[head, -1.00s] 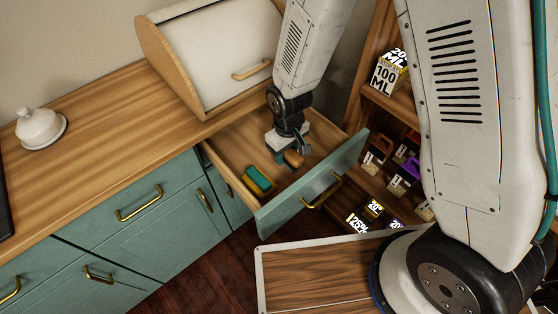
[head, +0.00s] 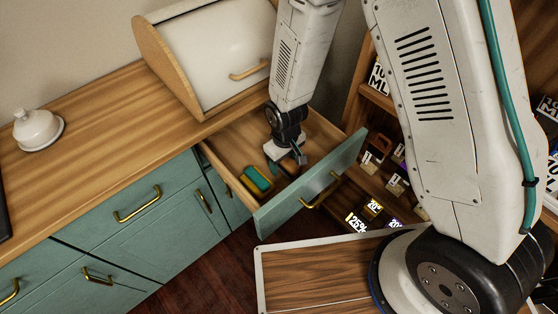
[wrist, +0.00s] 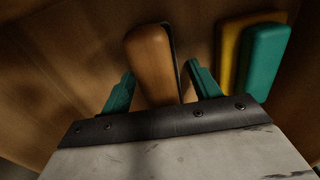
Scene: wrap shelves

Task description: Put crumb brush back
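The crumb brush (wrist: 152,55), with a brown handle and a dark strip along one side, shows in the wrist view in the drawer, between my two teal fingers. My gripper (wrist: 163,80) is open around it, with narrow gaps seeming to show on both sides. In the head view my gripper (head: 297,158) is low inside the open drawer (head: 236,149), and the brush is hidden there. Whether the brush rests fully on the drawer floor is hard to tell.
A yellow and teal sponge-like block (head: 256,180) lies left of my gripper in the drawer. The teal drawer front (head: 315,182) stands pulled out. A bread box (head: 215,60) stands on the counter behind. Shelves with labelled boxes (head: 376,148) are at the right.

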